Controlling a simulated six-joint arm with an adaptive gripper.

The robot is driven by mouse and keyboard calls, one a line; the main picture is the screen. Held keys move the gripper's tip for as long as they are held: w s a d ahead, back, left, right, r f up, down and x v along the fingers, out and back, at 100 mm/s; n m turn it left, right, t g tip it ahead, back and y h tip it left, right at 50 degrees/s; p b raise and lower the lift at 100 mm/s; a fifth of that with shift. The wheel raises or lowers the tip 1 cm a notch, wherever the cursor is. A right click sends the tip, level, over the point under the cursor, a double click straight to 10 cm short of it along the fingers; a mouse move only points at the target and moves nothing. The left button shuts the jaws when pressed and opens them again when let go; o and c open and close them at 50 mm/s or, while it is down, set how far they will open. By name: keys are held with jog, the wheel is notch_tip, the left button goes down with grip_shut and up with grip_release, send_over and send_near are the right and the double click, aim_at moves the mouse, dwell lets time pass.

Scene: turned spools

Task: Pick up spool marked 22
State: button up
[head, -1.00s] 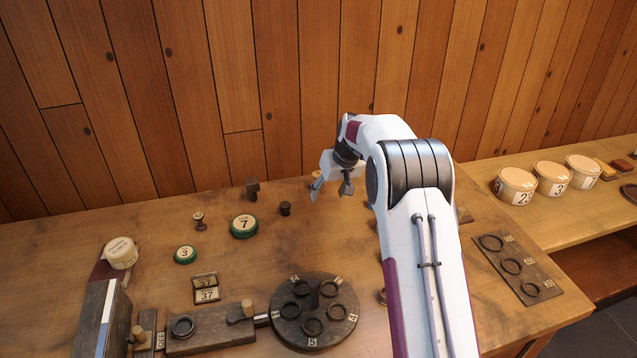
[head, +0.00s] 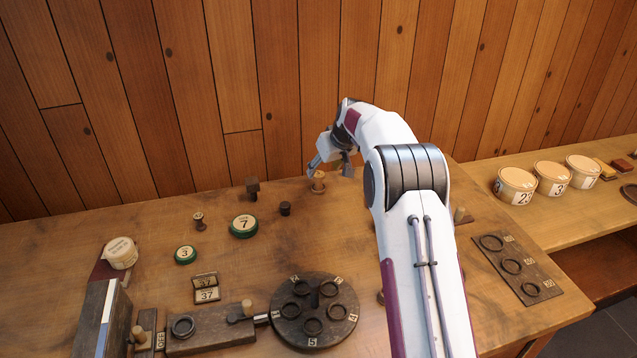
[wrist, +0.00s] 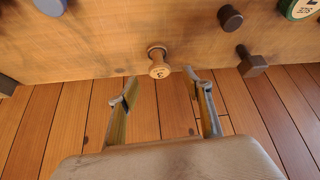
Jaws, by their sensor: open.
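A light wooden spool (head: 318,181) stands upright near the back edge of the table, close to the wall. It also shows in the wrist view (wrist: 158,62), with a mark on its top that I cannot read surely. My gripper (head: 331,165) is open and empty, just above and beside this spool in the head view. In the wrist view the fingers (wrist: 160,84) are spread, with the spool between and beyond their tips, apart from them. A smaller brown spool (head: 199,221) stands farther left; its mark is too small to read.
A dark knob (head: 285,208) and a dark block-topped post (head: 252,188) stand left of the light spool. Green-rimmed discs marked 7 (head: 244,226) and 3 (head: 185,255) lie nearer. The plank wall (head: 230,90) rises close behind. A round dark holder (head: 313,310) is at the front.

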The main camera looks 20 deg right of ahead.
aim_at(319, 174)
jog(key=shift+x, duration=1)
jog(key=shift+w+f, duration=0.1)
jog(key=shift+w+a+f, duration=0.15)
jog(key=shift+w+f, duration=0.9)
jog(key=shift+w, duration=0.05)
jog(key=shift+x, duration=1)
jog(key=shift+c, duration=0.4)
jog(key=c, duration=1)
